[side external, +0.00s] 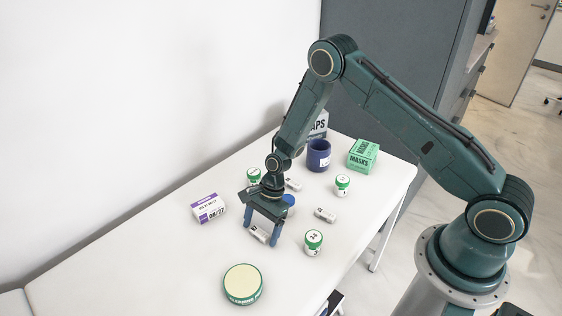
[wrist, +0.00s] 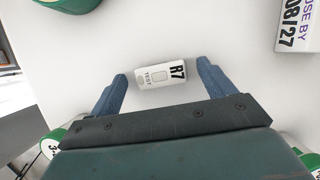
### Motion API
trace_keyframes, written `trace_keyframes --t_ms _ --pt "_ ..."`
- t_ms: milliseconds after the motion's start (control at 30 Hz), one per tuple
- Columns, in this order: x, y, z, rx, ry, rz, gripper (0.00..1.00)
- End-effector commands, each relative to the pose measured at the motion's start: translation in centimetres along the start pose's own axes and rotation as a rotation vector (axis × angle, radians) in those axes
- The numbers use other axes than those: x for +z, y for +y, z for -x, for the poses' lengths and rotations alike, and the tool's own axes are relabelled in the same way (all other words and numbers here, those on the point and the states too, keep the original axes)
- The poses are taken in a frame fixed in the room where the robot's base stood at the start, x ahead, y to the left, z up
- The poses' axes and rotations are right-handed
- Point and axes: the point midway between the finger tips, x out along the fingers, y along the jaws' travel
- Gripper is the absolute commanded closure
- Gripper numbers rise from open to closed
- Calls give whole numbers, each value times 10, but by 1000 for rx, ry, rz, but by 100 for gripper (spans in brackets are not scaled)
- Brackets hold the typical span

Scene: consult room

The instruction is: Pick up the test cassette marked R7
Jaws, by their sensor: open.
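The white test cassette marked R7 (wrist: 160,74) lies flat on the table in the wrist view, its label toward the right end. In the side external view the cassette (side external: 259,233) shows between the fingers of my gripper (side external: 261,241). My gripper also shows in the wrist view (wrist: 160,84), open, with one blue finger beyond each end of the cassette. The fingers look apart from it. Two other white cassettes lie behind and to the right in the side view, one at the right (side external: 325,215) and one farther back (side external: 293,185); their marks are too small to read.
A green-lidded bottle (side external: 313,243) stands right of my gripper, and a round green tin (side external: 243,284) in front. A purple-and-white box (side external: 208,208) is at left. A dark blue cup (side external: 318,156) and green masks box (side external: 363,155) stand behind. The table's front left is clear.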

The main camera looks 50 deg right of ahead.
Motion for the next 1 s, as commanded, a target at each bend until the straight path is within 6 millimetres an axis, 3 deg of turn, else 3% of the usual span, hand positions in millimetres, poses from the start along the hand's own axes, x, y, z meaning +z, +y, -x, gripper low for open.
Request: trace_keyframes --t_ms 433,667,1000 --pt "0 0 0 0 0 0 18" --pt "0 0 0 0 0 0 63" --pt "0 0 1 0 0 0 66"
